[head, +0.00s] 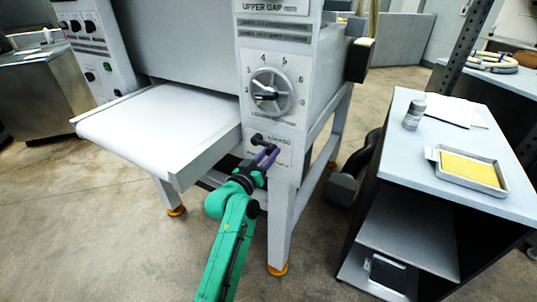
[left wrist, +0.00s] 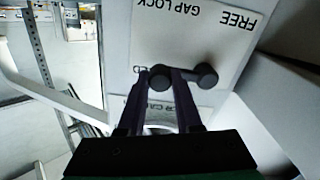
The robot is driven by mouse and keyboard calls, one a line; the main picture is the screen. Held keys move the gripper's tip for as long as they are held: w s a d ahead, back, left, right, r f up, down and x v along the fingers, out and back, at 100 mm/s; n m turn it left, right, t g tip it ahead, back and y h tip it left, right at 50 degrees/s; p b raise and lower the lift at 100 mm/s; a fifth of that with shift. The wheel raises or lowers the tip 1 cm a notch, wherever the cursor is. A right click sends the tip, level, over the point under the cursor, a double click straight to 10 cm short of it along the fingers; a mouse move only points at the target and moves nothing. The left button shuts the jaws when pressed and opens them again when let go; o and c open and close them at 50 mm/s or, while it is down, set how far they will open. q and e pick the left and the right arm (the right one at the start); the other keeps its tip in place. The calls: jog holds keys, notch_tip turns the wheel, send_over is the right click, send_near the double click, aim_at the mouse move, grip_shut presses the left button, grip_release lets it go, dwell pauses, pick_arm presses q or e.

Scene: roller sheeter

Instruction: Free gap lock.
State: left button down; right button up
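The gap lock (head: 257,138) is a short black lever on the white front panel of the sheeter, under the big dial. In the left wrist view the panel is upside down, with FREE (left wrist: 237,20) at the upper right and a partly hidden word ending in "ED" at the left. The lever shows a near round end and a far round end (left wrist: 207,75), lying nearly level. My left gripper (head: 267,156) is at the lever; its dark purple fingers (left wrist: 161,90) stand apart on either side of the near end. Whether they press on it is unclear. My right gripper is out of view.
The gap dial (head: 272,92) is just above the lever. The sheeter's white table (head: 160,125) juts out to the left of my left arm. A grey cart (head: 400,150) with a yellow-filled tray (head: 468,169) and a small jar (head: 414,115) stands at the right.

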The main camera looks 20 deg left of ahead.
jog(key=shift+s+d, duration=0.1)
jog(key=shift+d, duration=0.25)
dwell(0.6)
pick_arm(q)
jog(key=shift+f, duration=0.15)
dwell(0.6)
jog(key=a+f+m+b, duration=0.3)
jog(key=f+m, duration=0.3)
jog(key=m, duration=0.6)
jog(key=shift+w+a, duration=0.2)
jog(key=shift+w, duration=0.15)
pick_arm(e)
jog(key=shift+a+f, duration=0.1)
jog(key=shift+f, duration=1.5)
pick_arm(q)
jog(key=c, duration=0.6)
grip_release()
jog(key=shift+r, duration=0.1)
